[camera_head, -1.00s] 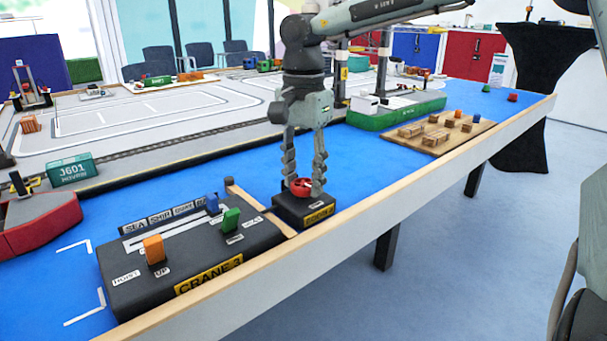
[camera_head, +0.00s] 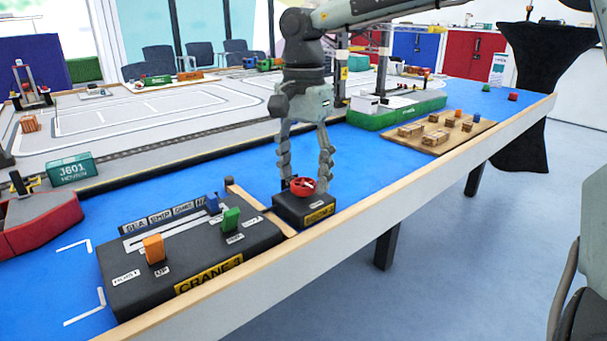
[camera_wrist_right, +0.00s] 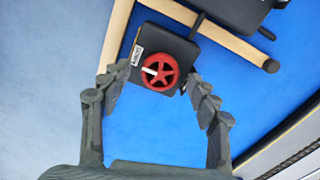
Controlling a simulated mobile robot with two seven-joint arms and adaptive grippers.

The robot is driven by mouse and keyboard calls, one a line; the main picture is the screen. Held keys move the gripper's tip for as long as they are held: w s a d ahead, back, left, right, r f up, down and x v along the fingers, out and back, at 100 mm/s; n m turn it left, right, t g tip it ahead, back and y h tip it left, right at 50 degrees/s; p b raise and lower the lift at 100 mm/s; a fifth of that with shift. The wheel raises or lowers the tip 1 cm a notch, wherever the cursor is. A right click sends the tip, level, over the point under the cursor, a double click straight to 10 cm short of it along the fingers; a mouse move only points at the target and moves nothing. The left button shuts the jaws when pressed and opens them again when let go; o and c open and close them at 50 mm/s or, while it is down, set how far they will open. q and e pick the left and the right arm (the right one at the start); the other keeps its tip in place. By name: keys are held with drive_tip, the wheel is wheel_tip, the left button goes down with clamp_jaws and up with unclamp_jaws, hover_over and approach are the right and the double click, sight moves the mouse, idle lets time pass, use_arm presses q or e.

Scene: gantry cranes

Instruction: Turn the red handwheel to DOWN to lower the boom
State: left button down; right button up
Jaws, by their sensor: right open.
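The red handwheel (camera_head: 303,187) sits on top of a small black box (camera_head: 290,208) with a yellow label on its front. In the right wrist view the wheel (camera_wrist_right: 160,71) shows several spokes and a white pointer mark directed to the left; a small white label lies on the box at upper left, its text too small to read. My right gripper (camera_head: 305,184) comes down from above, open, one finger on each side of the wheel. In the right wrist view its fingertips (camera_wrist_right: 152,80) are spread apart, with nothing between them gripped. My left gripper is not in view.
The black CRANE 3 panel (camera_head: 200,262) with orange, green and blue levers stands left of the wheel box. A wooden rim (camera_head: 400,190) runs along the table's front edge. A board with wooden blocks (camera_head: 433,140) and a green-based crane (camera_head: 395,115) lie beyond.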

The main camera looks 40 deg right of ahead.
sight(304, 183)
wheel_tip(304, 183, up, 11)
drive_tip(key=shift+r, duration=0.15)
idle(1.9)
